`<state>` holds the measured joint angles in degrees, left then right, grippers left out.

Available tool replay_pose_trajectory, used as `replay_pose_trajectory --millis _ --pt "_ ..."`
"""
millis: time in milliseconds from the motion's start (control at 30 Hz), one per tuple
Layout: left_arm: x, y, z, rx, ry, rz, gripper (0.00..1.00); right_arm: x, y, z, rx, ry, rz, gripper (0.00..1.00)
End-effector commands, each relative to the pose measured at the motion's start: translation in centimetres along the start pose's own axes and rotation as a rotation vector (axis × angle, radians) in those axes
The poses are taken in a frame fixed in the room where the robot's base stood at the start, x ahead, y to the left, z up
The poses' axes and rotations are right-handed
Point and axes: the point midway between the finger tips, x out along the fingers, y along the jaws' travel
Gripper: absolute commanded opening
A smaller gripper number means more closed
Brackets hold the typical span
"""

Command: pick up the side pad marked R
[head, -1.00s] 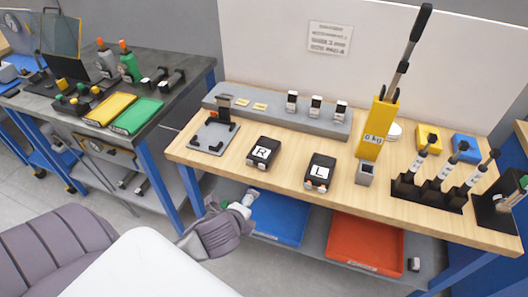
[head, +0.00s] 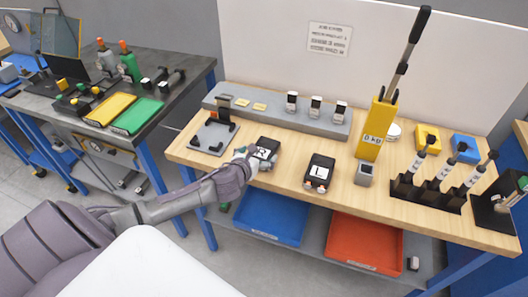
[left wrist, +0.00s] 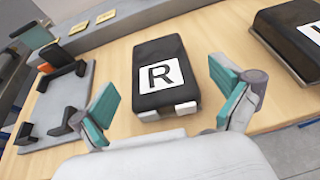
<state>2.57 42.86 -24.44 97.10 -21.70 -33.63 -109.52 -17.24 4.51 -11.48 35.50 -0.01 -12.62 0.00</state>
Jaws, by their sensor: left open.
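The side pad marked R (head: 268,146) is a black block with a white R label, lying flat on the wooden table. In the left wrist view the R pad (left wrist: 164,78) lies ahead, between the spread fingers. My left gripper (head: 254,154) is at its near edge and partly covers it in the head view. In the left wrist view my left gripper (left wrist: 170,98) is open and empty, with teal finger pads on each side of the R pad's near end. The similar pad marked L (head: 319,173) lies to the right. My right gripper is not in view.
A grey fixture plate (head: 208,138) with black clamps stands left of the R pad. A grey raised shelf (head: 270,117) runs behind. Blue (head: 270,220) and red (head: 365,244) trays lie below.

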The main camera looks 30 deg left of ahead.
Motion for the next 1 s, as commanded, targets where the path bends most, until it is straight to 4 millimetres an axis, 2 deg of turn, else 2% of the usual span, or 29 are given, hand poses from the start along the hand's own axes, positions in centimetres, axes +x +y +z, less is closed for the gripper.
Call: replay_pose_trajectory --millis 167,500,767,867,1000 --pt "1.1 0.1 -0.1 -0.002 0.001 0.001 1.00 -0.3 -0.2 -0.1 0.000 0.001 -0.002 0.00" --pt "5.3 0.3 -0.5 -0.004 0.000 0.001 1.00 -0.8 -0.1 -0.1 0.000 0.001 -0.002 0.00" --pt "5.6 0.3 -0.6 -0.002 0.000 -0.001 1.00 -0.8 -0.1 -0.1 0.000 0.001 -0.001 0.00" --pt "5.6 0.3 -0.6 -0.002 0.001 -0.001 0.87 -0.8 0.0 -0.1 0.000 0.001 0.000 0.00" --pt "5.6 0.3 -0.6 -0.002 0.001 -0.001 0.63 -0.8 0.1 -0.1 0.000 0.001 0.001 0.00"
